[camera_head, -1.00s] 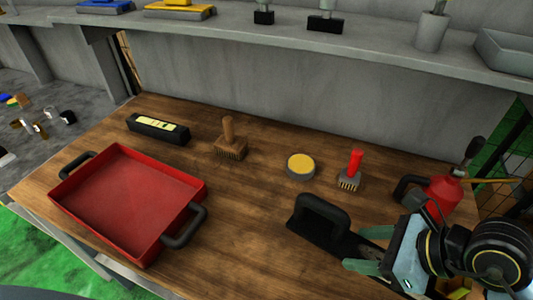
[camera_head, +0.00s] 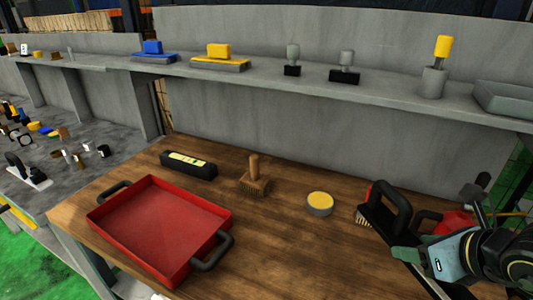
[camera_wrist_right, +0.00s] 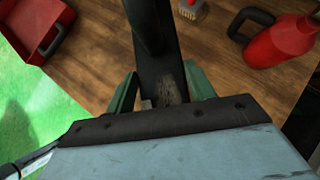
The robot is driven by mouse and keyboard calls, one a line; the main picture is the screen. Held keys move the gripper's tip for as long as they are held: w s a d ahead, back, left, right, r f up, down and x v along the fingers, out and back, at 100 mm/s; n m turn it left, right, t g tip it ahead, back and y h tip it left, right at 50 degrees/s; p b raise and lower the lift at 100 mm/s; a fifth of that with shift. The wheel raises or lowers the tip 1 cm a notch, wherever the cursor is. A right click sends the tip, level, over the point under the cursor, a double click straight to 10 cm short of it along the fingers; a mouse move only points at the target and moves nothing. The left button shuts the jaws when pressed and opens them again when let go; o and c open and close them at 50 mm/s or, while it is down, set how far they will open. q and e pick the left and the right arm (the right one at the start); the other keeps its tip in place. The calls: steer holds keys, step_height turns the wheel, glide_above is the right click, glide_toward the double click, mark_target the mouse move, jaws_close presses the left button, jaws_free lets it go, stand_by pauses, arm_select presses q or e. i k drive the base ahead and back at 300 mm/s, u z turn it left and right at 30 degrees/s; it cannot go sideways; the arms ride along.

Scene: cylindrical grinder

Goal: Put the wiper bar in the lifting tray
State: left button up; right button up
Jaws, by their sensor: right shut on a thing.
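The wiper bar (camera_head: 380,220) is a black bar with a black loop handle. My right gripper (camera_head: 408,256) is shut on it and holds it raised above the right part of the table. In the right wrist view the bar (camera_wrist_right: 163,72) runs between the green fingers of my right gripper (camera_wrist_right: 160,95). The lifting tray (camera_head: 158,228) is a red, shallow, empty tray with two black handles. It stands on the left of the table, well apart from the bar, and its corner (camera_wrist_right: 38,30) shows in the right wrist view. My left gripper is out of view.
On the wooden table (camera_head: 275,240) are a black level (camera_head: 188,165), a wooden brush (camera_head: 254,180) and a round yellow-topped tin (camera_head: 319,204). The bar partly hides a red-handled brush. A red can (camera_wrist_right: 282,45) stands at right.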

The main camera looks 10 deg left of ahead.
mark_target(174, 214)
steer(key=u, duration=0.75)
steer(key=k, duration=1)
steer(key=u, duration=1.4)
steer(key=i, duration=2.05)
steer(key=z, duration=1.4)
steer(key=i, duration=0.65)
steer(key=z, duration=0.65)
